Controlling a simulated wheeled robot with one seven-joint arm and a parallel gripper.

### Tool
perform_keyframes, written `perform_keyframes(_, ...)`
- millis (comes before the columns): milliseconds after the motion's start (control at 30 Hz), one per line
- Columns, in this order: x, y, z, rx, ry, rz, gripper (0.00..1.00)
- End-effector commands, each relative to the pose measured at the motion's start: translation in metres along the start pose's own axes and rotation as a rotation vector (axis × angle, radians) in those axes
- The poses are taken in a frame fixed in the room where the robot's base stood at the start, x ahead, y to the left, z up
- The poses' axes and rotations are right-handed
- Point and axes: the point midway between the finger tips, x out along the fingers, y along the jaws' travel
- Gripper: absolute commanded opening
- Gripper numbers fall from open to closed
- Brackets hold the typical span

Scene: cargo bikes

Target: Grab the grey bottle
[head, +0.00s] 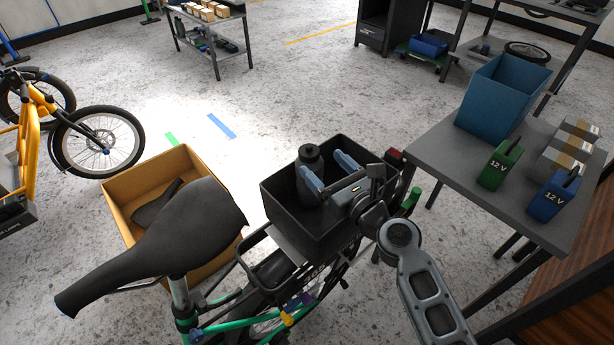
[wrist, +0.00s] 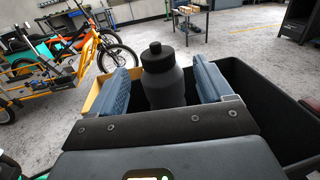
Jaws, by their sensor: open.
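The grey bottle (head: 309,170) is dark grey with a black cap and stands upright inside the black crate (head: 272,205) on the back of the bike. My gripper (head: 329,170) reaches into the top of the crate from the right, with its two blue fingers apart. In the wrist view the bottle (wrist: 163,80) shows between the open blue fingers (wrist: 164,88), with a gap visible on both sides. The bottle's lower part is hidden by the gripper's palm and the crate. I cannot tell whether a finger touches it.
A bike saddle (head: 170,235) and a cardboard box (head: 125,205) are left of the crate. A grey table (head: 440,160) at right holds a blue bin (head: 500,95), a green battery (head: 500,165) and a blue battery (head: 554,195). The floor behind the crate is open.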

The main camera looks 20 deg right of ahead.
Motion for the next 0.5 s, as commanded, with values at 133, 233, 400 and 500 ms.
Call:
perform_keyframes(133, 0.016, 0.001, 0.001, -0.002, -0.002, 0.000, 0.80)
perform_keyframes(233, 0.028, 0.002, 0.001, -0.002, -0.001, 0.001, 0.80)
perform_keyframes(400, 0.052, 0.003, -0.001, -0.002, -0.001, -0.001, 0.80)
perform_keyframes(500, 0.060, 0.003, -0.001, -0.002, 0.000, 0.000, 0.80)
